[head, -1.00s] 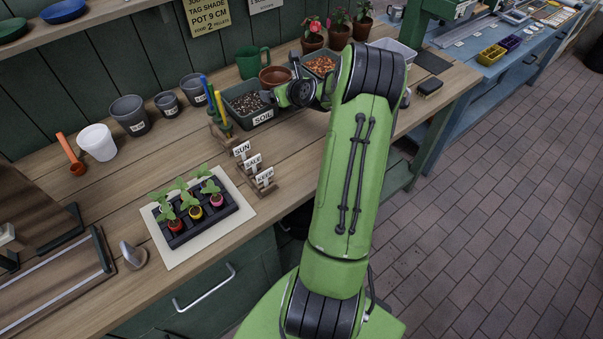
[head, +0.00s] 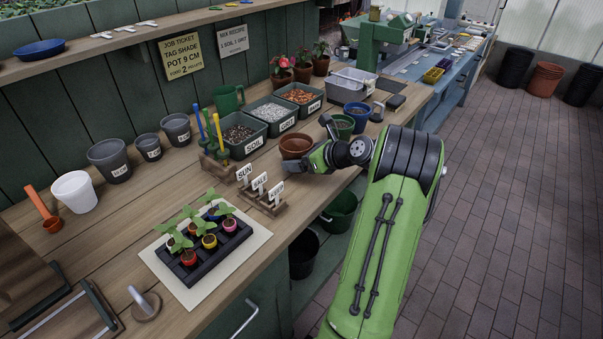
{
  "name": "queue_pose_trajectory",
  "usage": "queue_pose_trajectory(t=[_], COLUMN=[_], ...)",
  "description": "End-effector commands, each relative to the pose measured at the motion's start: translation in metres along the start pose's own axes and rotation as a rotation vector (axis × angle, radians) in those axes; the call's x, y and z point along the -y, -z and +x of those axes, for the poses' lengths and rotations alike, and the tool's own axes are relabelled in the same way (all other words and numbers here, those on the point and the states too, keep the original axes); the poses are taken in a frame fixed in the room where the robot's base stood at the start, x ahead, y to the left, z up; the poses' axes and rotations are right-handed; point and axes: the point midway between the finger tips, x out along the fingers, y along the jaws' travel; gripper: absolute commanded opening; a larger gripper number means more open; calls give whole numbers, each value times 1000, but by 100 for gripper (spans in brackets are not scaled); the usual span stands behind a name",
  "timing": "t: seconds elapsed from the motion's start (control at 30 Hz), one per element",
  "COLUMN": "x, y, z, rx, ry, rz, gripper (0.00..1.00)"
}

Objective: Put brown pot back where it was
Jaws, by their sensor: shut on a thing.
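The brown pot (head: 295,146) is near the front of the bench, right of the soil bin. My gripper (head: 307,163) is at its front right side, shut on it; the pot looks upright. The fingers are small and partly hidden, and I cannot tell if the pot's base touches the bench. A green pot (head: 342,128) and a blue pot (head: 357,117) stand to its right along the front edge.
Behind are the soil bin (head: 238,133) and two more bins of loose material. Left are tools in a holder (head: 214,142) and small signs (head: 260,187). A seedling tray (head: 215,245) lies front left. Bare bench shows around the brown pot.

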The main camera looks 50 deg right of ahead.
Motion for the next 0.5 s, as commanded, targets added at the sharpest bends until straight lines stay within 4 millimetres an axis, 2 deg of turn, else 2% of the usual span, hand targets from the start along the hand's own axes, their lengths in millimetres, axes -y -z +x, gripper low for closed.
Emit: queue_pose_trajectory(t=[0.03,0.1,0.43,0.47,0.5], x=[0,0,0,0,0], y=[16,26,27,27,27], z=[8,14,14,15,14], rx=[-3,-1,-1,-2,-2], ry=[-2,-1,0,0,0], rz=[4,3,2,1,1], gripper=[51,51,51,86,92])
